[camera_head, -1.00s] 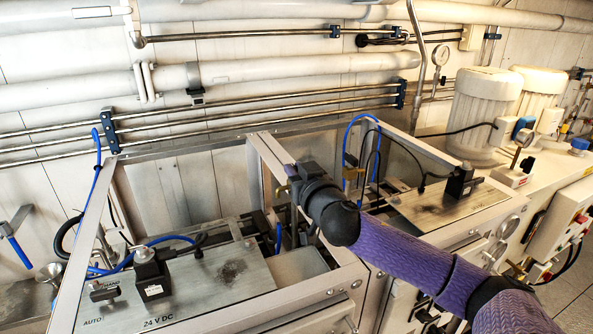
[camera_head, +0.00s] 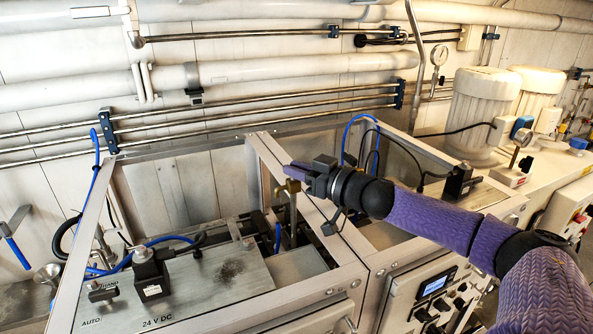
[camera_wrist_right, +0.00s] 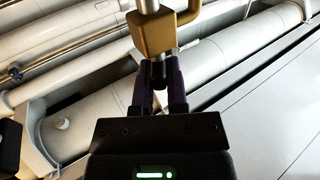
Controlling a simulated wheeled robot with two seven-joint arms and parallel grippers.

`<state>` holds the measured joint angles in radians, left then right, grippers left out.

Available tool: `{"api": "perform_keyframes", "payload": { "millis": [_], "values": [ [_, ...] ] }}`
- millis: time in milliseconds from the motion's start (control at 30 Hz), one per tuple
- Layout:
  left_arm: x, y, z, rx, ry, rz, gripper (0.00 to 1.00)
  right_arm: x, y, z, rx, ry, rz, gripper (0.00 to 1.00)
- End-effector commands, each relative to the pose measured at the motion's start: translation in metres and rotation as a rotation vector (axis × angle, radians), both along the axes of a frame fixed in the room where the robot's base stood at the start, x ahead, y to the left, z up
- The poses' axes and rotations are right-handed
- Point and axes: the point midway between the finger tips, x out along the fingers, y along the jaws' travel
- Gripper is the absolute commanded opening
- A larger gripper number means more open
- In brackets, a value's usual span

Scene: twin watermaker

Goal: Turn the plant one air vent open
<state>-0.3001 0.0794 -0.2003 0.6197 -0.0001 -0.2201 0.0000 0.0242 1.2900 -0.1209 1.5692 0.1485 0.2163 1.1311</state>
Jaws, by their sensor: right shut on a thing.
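The air vent is a small brass-coloured valve (camera_head: 291,186) on an upright metal stem inside the left machine frame. In the right wrist view its brass body (camera_wrist_right: 155,35) is large at the top, just ahead of the fingers. My right gripper (camera_head: 290,171) reaches in from the right over the frame's middle bar. Its purple fingers (camera_wrist_right: 160,76) are shut on the vent, around a small dark part just below the brass body. The fingers partly hide that part. My left gripper is not in view.
The frame's slanted metal bar (camera_head: 310,215) runs close under my right gripper. A steel panel (camera_head: 210,285) with a black-based switch lies to the left. Blue hoses (camera_head: 97,170) and wall pipes (camera_head: 250,119) are behind. White motors (camera_head: 482,112) stand at the right.

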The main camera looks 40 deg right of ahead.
Motion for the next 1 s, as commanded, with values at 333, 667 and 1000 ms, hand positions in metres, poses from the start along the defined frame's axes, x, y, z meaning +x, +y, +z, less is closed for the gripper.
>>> {"api": "perform_keyframes", "payload": {
  "millis": [333, 667, 1000],
  "values": [
    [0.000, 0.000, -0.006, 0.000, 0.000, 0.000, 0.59, 0.002, -0.004, 0.000, 0.001, -0.005, 0.285, 0.00],
    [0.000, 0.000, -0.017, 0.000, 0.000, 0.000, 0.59, 0.003, -0.004, -0.001, 0.001, -0.001, 0.460, 0.00],
    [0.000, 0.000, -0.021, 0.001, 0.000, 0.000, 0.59, 0.003, -0.003, -0.001, 0.001, 0.002, 0.520, 0.00]
  ]
}}
